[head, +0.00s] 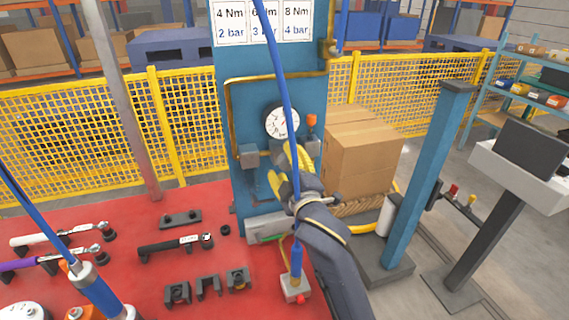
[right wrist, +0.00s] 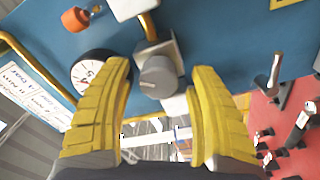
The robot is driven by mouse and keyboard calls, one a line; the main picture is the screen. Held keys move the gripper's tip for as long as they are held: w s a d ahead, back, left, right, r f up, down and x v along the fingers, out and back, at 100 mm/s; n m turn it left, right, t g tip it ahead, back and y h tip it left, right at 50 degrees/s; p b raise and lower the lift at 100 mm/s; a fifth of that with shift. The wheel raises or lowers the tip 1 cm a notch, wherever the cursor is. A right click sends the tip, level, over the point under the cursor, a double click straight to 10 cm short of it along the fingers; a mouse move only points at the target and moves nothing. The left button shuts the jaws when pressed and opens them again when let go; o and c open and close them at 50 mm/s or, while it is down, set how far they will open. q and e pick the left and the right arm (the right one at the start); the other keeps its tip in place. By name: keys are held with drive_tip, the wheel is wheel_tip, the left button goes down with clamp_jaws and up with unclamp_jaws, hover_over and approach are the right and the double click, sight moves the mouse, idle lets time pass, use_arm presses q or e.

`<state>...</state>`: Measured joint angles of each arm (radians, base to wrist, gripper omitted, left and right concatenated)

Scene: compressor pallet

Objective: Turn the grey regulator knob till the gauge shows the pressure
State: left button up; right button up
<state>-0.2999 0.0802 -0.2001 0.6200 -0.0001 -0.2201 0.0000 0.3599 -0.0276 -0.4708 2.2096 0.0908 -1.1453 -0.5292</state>
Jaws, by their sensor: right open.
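The grey regulator knob (right wrist: 158,77) sits on a grey block on the blue panel (head: 245,95). In the right wrist view it lies between the finger ends, with a visible gap on both sides. In the head view my right gripper hides it. My right gripper (head: 298,155) is open with yellow fingers pointing at the panel; it also shows in the right wrist view (right wrist: 162,72). The round white gauge (head: 281,122) is just above the gripper, partly crossed by a blue hose; its reading is too small to tell. My left gripper is not in view.
A chart (head: 262,22) above pairs 4, 6 and 8 Nm with 2, 3 and 4 bar. An orange knob (head: 311,120) is right of the gauge. Torque wrenches (head: 60,235) and black holders (head: 208,287) lie on the red table (head: 130,205). Cardboard boxes (head: 362,150) stand behind.

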drive_tip(key=shift+d, duration=0.1)
drive_tip(key=shift+s, duration=0.15)
drive_tip(key=v, duration=0.7)
drive_tip(key=shift+s+r, duration=0.1)
